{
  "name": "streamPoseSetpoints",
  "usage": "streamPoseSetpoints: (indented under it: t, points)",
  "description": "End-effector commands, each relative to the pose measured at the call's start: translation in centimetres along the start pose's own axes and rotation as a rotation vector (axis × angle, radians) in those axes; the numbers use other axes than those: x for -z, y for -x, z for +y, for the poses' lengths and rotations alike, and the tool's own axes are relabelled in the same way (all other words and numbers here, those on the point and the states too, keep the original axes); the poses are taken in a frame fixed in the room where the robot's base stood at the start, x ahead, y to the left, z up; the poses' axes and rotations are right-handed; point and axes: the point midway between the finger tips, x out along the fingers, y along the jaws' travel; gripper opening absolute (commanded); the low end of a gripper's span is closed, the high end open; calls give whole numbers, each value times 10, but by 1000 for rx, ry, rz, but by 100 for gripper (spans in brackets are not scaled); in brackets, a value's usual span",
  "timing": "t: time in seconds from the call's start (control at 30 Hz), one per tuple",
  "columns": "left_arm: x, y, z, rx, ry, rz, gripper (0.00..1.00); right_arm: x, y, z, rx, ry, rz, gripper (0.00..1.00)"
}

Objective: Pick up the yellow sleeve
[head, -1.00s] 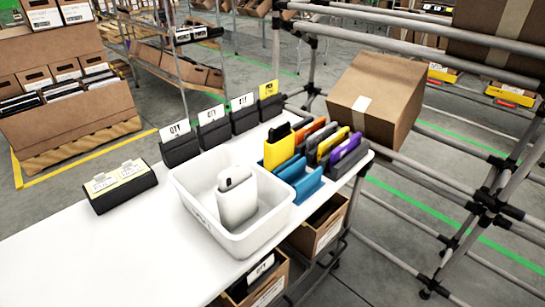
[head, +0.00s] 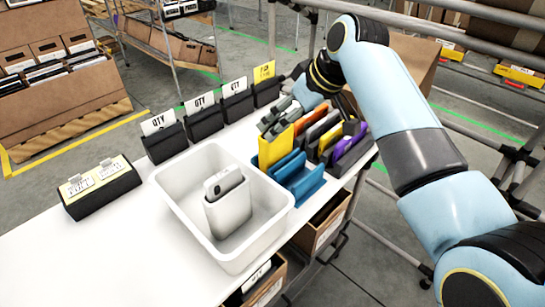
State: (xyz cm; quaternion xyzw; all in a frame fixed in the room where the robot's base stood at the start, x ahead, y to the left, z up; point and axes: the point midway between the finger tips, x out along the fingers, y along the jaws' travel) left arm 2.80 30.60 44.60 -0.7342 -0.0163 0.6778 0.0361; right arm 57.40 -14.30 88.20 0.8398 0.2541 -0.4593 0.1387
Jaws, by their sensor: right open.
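The yellow sleeve (head: 275,147) stands upright in the blue rack (head: 303,184) at the back right of the white table. A second, narrower yellow piece (head: 330,139) shows among the sleeves behind it. My right gripper (head: 279,118) is open, just above and behind the top of the yellow sleeve. Its grey fingers hide the sleeve's upper end, and I cannot tell whether they touch it. My left gripper is not in view.
A white bin (head: 172,200) holding a white sleeve (head: 228,203) stands in front of the rack. Orange (head: 318,128) and purple (head: 350,142) sleeves stand close by. Black holders with QTY cards (head: 158,122) line the back edge. The table's front left is clear.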

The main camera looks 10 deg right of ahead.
Motion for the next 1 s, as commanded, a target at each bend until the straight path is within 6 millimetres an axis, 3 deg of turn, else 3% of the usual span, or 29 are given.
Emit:
streamPoseSetpoints:
  t: [0.27, 0.5, 0.8, 1.0]
  points:
    - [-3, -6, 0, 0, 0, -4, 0, 0, -30, 1, 0, 0, 1, 100]
    - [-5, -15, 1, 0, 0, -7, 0, -2, -67, 2, 0, -2, 0, 100]
    - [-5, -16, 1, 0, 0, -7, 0, -1, -74, 3, -2, -1, 1, 100]
    - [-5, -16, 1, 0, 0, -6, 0, -1, -74, 3, -2, -2, 1, 76]
